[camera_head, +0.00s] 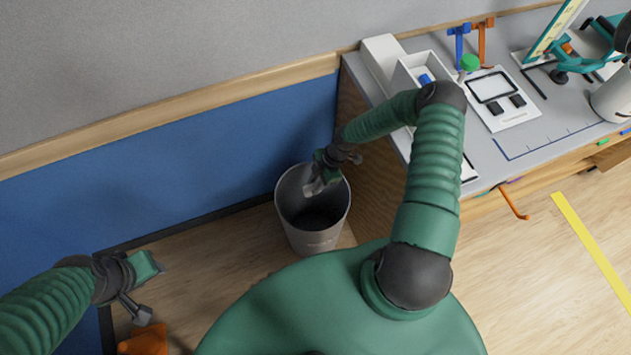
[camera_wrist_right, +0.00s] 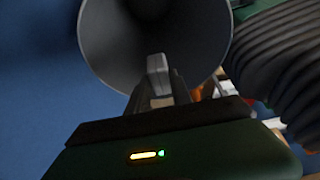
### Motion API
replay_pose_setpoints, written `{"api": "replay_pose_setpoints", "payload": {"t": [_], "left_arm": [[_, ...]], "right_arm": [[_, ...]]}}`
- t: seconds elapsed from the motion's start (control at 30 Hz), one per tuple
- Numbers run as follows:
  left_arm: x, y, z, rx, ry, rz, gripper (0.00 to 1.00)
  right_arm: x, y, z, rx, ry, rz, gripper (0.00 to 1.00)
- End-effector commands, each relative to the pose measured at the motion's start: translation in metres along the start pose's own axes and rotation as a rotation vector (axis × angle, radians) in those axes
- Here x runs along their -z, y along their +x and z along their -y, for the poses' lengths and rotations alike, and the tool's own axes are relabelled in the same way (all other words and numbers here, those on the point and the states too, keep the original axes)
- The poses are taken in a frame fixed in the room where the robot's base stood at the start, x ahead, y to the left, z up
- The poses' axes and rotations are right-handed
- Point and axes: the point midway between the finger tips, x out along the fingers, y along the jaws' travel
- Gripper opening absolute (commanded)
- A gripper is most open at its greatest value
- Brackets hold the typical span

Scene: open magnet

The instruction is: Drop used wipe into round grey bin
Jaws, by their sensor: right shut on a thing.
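The round grey bin (camera_head: 318,238) stands on the floor between the blue wall and the desk's wooden side. Its open mouth faces up. My right gripper (camera_head: 317,184) points down at the bin's mouth, over the opening. It is shut on a small pale grey piece, which looks like the used wipe (camera_head: 311,189). In the right wrist view the wipe (camera_wrist_right: 158,66) shows pale between the fingers, against the inside of the bin (camera_wrist_right: 112,45). My left gripper (camera_head: 150,287) is at the lower left, away from the bin, fingers apart and empty.
The desk (camera_head: 545,140) at right holds a white tray (camera_head: 421,66), a scale-like device (camera_head: 502,98) and tools. Its wooden side stands close to the bin. An orange object (camera_head: 144,340) is below my left gripper. Yellow tape (camera_head: 590,245) marks the open floor at right.

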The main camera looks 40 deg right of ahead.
Motion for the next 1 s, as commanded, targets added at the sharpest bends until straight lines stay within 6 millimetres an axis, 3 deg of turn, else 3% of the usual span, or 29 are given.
{"api": "replay_pose_setpoints", "payload": {"t": [0.03, 0.3, 0.63, 0.67, 0.7, 0.83, 1.0], "left_arm": [[-0.003, 0.011, 0.000, 0.000, 0.000, 0.000, 0.36], [-0.008, 0.034, 0.000, 0.000, 0.000, 0.000, 0.36], [-0.008, 0.035, 0.000, 0.000, 0.000, 0.000, 0.36], [-0.008, 0.035, 0.000, 0.000, 0.000, 0.000, 0.36], [-0.008, 0.035, 0.000, 0.000, 0.000, 0.000, 0.36], [-0.008, 0.035, 0.000, 0.000, 0.000, 0.000, 0.36], [-0.008, 0.035, 0.000, 0.000, 0.000, 0.000, 0.36]], "right_arm": [[-0.005, 0.012, 0.000, 0.000, 0.001, -0.001, 0.00], [-0.018, 0.043, 0.000, -0.001, 0.000, 0.000, 0.00], [-0.019, 0.046, 0.000, -0.001, -0.001, 0.000, 0.00], [-0.019, 0.046, 0.000, -0.001, -0.001, 0.000, 0.27], [-0.019, 0.046, 0.000, -0.001, 0.000, 0.000, 0.33], [-0.019, 0.046, 0.000, -0.001, 0.000, 0.000, 0.50], [-0.019, 0.046, 0.000, -0.001, 0.000, 0.000, 0.52]]}}
